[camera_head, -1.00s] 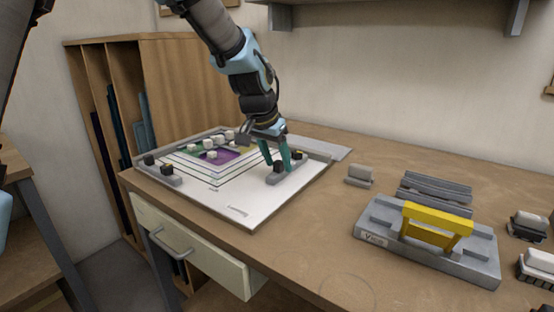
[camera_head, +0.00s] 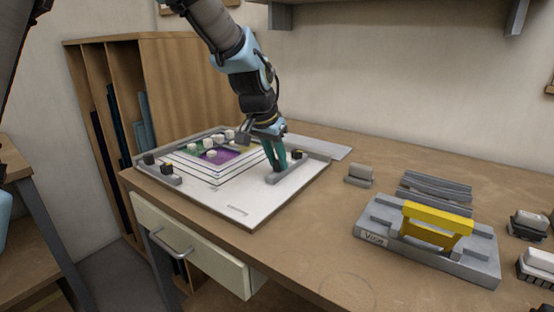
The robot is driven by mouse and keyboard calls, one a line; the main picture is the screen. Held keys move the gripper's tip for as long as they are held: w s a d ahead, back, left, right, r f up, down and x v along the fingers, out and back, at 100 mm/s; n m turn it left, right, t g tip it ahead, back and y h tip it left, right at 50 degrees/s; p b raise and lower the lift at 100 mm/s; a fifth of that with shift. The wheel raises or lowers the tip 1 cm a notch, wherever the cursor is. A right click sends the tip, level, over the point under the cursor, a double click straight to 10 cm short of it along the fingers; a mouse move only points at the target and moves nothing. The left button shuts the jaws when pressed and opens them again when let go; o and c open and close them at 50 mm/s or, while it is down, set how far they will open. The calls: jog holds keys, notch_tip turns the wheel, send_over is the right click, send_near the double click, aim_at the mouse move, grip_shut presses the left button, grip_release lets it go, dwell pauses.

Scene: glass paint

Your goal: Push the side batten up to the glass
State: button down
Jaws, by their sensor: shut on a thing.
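The side batten (camera_head: 312,166) is a grey bar on the right part of the white board, with a dark knob (camera_head: 297,155) near its far end. My gripper (camera_head: 277,168) reaches down at the batten's near end, its teal fingers shut on the near knob, which they mostly hide. The glass (camera_head: 218,155), with purple, green and yellowish panes and several pale blocks on it, lies to the left on the board. A pale strip with dark lines shows between the glass and the batten.
Another grey batten (camera_head: 165,175) with dark knobs lies at the board's left edge. A grey vice (camera_head: 375,237) with a yellow bar stands at right, beside a small grey block (camera_head: 360,173).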

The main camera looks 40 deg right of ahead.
dwell(0.8)
jog(key=w+a, duration=0.1)
jog(key=w, duration=0.4)
jog(key=w+a, duration=0.1)
jog(key=w, duration=0.4)
jog(key=w+a, duration=0.2)
jog(key=w, duration=0.4)
jog(key=shift+a+p, duration=0.1)
jog(key=shift+p, duration=0.2)
jog(key=c, duration=0.7)
grip_release()
jog(key=b+v, duration=0.1)
jog(key=v, duration=1)
jog(key=shift+a+f+b, duration=0.1)
jog(key=shift+b, duration=0.3)
